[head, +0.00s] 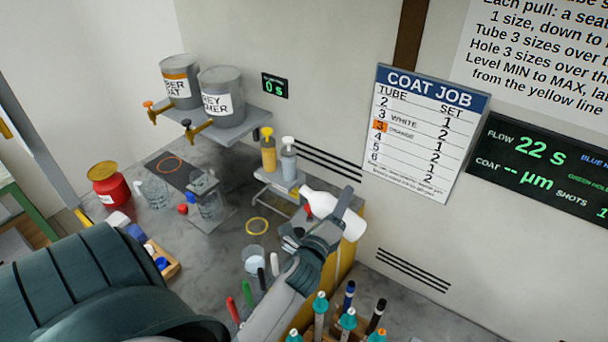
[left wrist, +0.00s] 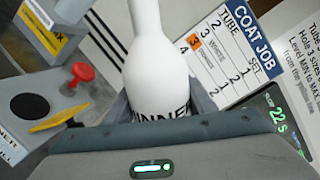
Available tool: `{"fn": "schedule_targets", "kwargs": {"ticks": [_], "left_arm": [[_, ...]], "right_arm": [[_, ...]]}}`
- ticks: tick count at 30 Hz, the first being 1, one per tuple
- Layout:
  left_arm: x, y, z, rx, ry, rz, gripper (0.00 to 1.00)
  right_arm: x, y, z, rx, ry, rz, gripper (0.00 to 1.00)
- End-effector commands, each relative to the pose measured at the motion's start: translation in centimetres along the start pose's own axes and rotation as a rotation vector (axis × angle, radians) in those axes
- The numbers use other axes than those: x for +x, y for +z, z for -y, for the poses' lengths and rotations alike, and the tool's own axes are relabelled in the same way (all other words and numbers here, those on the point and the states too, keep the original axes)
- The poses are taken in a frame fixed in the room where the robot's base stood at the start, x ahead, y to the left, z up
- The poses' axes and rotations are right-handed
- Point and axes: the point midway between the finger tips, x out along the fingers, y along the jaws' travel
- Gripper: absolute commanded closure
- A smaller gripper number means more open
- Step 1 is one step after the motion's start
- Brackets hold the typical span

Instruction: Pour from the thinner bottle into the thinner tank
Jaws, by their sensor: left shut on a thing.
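My left gripper (head: 322,236) is shut on the white thinner bottle (head: 338,209), whose neck points up and left in the head view, so it is tilted. In the left wrist view the bottle (left wrist: 155,70) shows dark lettering ending in "INNER", partly hidden by the gripper. A grey surface with a black round opening (left wrist: 28,106) and a partly cut-off label ending in "NER" shows at the left there; it looks like the thinner tank's filler. The opening is apart from the bottle. No liquid stream shows. My right gripper is out of view.
A red knob (left wrist: 78,75) and yellow lever (left wrist: 55,120) stand near the opening. A yellow pump bottle (head: 268,152) and a grey one (head: 288,158) stand behind. A clear cup (head: 254,258) and several upright pens (head: 348,297) are near the arm.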

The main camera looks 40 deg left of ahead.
Motion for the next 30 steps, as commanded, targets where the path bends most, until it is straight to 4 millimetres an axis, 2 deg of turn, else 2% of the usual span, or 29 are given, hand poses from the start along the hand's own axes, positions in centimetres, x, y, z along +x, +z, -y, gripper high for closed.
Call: {"fn": "schedule_targets", "kwargs": {"ticks": [30], "left_arm": [[0.03, -0.07, 0.42, -0.065, -0.003, 0.000, 0.84]], "right_arm": [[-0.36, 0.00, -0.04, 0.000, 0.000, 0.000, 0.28]]}}
